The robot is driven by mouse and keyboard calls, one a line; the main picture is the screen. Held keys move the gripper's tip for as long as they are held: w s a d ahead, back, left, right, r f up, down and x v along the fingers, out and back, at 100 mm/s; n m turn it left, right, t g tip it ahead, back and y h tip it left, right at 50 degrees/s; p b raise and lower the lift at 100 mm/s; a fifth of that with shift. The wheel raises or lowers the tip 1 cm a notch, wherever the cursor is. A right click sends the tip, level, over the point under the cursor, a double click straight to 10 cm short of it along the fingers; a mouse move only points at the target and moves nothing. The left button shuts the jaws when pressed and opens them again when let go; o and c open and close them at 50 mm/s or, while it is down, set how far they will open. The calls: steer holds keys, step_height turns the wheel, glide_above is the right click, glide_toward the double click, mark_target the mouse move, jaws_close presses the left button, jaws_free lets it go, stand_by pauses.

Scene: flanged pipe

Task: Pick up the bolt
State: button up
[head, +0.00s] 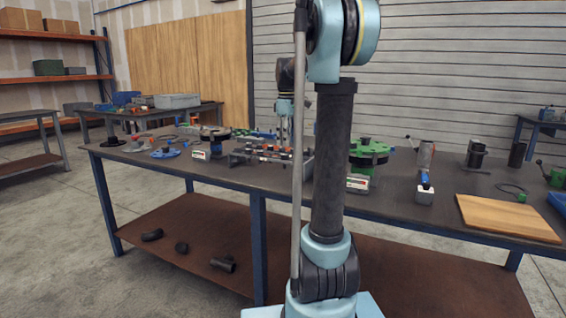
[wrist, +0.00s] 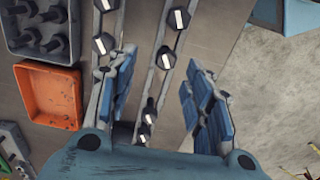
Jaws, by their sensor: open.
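Several dark hex-head bolts with white marks stand in a grey two-rail rack (wrist: 139,45). Which bolt the task means cannot be told. In the wrist view, one bolt (wrist: 165,59) appears between the blue-padded fingertips of my gripper (wrist: 160,65), and two more bolts (wrist: 148,115) show further back between the fingers. Other bolts (wrist: 177,18) stand along the rails. My gripper is open and empty, above the rack; the exact gap cannot be told. In the head view, my gripper (head: 284,128) is over the rack (head: 268,160) on the table, partly hidden by my arm.
A grey tray (wrist: 72,54) holding several bolts and an empty-looking orange tray (wrist: 18,66) lie left of the rack in the wrist view. A green flange (head: 370,149) and a wooden board (head: 507,217) are on the table (head: 225,172). The table edge is near the rack.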

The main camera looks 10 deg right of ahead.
steer(key=shift+s+a+f, duration=0.1)
steer(key=shift+a+f, duration=0.05)
steer(key=shift+f, duration=0.8)
steer(key=shift+a+f, duration=0.2)
steer(key=shift+f, duration=0.7)
steer(key=shift+s+a+f, duration=0.1)
steer(key=shift+a+f, duration=0.05)
steer(key=shift+f, duration=0.8)
jaws_close()
